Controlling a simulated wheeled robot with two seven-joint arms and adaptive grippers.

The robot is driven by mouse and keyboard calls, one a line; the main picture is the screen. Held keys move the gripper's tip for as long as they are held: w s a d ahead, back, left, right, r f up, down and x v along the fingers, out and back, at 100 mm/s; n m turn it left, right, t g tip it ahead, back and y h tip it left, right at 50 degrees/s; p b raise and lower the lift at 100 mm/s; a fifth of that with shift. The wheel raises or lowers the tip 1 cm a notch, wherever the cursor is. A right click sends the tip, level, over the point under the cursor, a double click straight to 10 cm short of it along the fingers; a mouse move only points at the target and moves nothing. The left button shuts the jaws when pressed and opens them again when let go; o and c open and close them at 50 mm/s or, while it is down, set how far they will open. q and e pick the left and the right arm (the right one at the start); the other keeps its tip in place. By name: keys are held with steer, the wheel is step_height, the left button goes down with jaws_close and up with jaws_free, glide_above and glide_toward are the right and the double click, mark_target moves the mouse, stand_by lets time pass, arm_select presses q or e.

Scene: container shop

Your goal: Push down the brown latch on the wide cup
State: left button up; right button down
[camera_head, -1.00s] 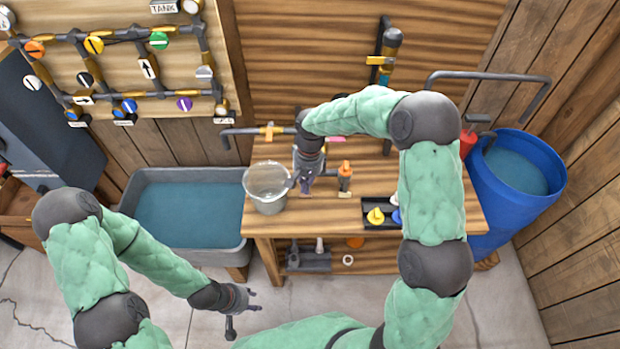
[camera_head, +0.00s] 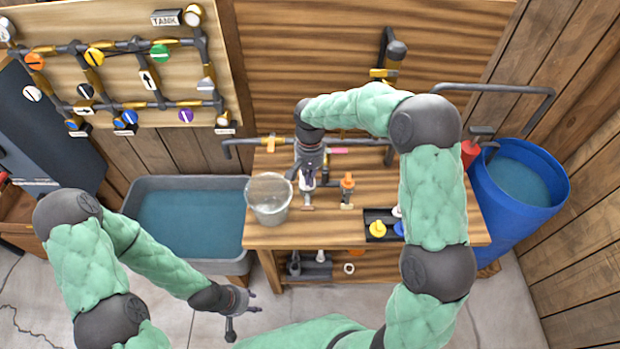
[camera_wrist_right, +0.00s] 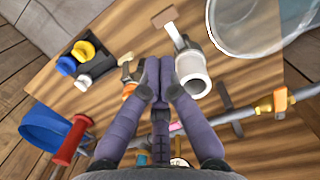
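A white, wide open cylinder (camera_wrist_right: 193,75), which I take for the wide cup, stands on the wooden workbench. A grey rod at its rim carries a flat brown latch (camera_wrist_right: 165,18), on the side away from my right gripper. In the head view a brown piece (camera_head: 306,208) shows just below my right gripper (camera_head: 308,183), which hides most of the cylinder. In the wrist view my right gripper (camera_wrist_right: 160,66) has its fingertips together, empty, just left of the cylinder and apart from the latch. My left gripper (camera_head: 254,302) is open and empty, low in front of the bench.
A clear bucket (camera_head: 269,210) stands close left of the cylinder. A narrower orange-topped fitting (camera_head: 347,188) stands to the right, then a black tray (camera_head: 370,232) with coloured knobs. Pipes run along the bench's back. A blue barrel (camera_head: 540,220) is at right, a grey water tub (camera_head: 135,182) at left.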

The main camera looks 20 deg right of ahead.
mark_target(310, 210)
steer(key=f, duration=0.3)
steer(key=s+f, duration=0.1)
steer(key=f, duration=0.7)
steer(key=shift+s+a, duration=0.15)
steer(key=shift+a, duration=0.05)
steer(key=shift+s+f+t+b, duration=0.25)
steer(key=shift+t+b, duration=0.35)
steer(key=shift+b, duration=1.3)
steer(key=f+t+b, duration=0.1)
steer(key=b, duration=0.6)
steer(key=f+t+h+b, duration=0.1)
steer(key=f+t+b, duration=0.1)
steer(key=b, duration=0.6)
steer(key=shift+s+a+f, duration=0.15)
steer(key=shift+s+f, duration=0.1)
steer(key=shift+s, duration=0.15)
steer(key=b+x, duration=0.2)
steer(key=b, duration=0.3)
steer(key=shift+f, duration=0.45)
steer(key=shift+r, duration=0.2)
steer(key=shift+r+p, duration=0.6)
steer(key=shift+r, duration=0.15)
